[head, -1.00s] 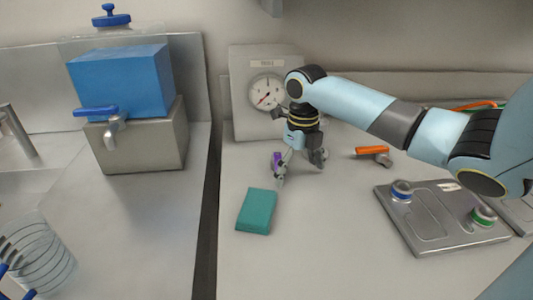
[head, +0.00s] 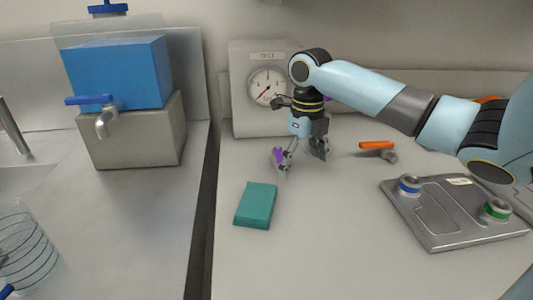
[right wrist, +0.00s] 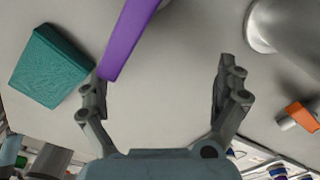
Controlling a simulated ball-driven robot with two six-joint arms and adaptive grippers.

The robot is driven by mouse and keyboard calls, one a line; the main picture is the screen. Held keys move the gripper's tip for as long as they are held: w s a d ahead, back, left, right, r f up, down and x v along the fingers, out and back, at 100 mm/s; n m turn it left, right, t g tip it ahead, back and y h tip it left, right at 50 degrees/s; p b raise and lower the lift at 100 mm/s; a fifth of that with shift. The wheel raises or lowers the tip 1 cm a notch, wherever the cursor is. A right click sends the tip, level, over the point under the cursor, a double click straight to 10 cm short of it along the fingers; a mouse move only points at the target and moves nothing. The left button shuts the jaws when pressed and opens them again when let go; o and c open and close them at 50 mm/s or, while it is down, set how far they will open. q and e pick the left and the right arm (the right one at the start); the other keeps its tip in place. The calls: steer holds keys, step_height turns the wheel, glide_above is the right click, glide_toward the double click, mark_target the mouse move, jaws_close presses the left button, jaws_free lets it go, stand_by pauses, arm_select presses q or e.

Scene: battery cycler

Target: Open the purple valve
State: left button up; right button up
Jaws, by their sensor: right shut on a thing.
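The purple valve (head: 278,153) stands on the pale counter in front of the gauge box, and its handle is a long purple bar (right wrist: 128,38) in the right wrist view. My right gripper (head: 303,150) is low over the counter beside it, pointing down. In the wrist view the handle's near end meets the tip of the left finger of my right gripper (right wrist: 163,82). The other finger stands well apart from the handle, with bare counter showing between. The valve's body is partly hidden by a finger in the head view. My left gripper is not in view.
A teal block (head: 256,205) lies just in front of the valve. The gauge box (head: 245,85) is behind it. An orange-handled valve (head: 377,146) and a metal plate with knobs (head: 450,235) are to the right. A blue tank (head: 118,72) stands left, across a dark gap.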

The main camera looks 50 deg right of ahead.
steer(key=shift+o, duration=0.4)
steer(key=shift+w+d+r, duration=0.25)
steer(key=shift+w+d, duration=0.05)
steer(key=shift+d, duration=0.15)
steer(key=shift+r, duration=0.1)
steer(key=shift+c, duration=0.4)
steer(key=shift+r+p, duration=0.35)
steer(key=shift+p, duration=0.1)
steer(key=r+p, duration=0.6)
steer(key=shift+d, duration=0.3)
steer(key=c, duration=1.1)
steer(key=shift+s+a+r, duration=0.1)
steer(key=shift+s+r, duration=0.05)
steer(key=shift+r, duration=0.05)
steer(key=shift+a, duration=0.1)
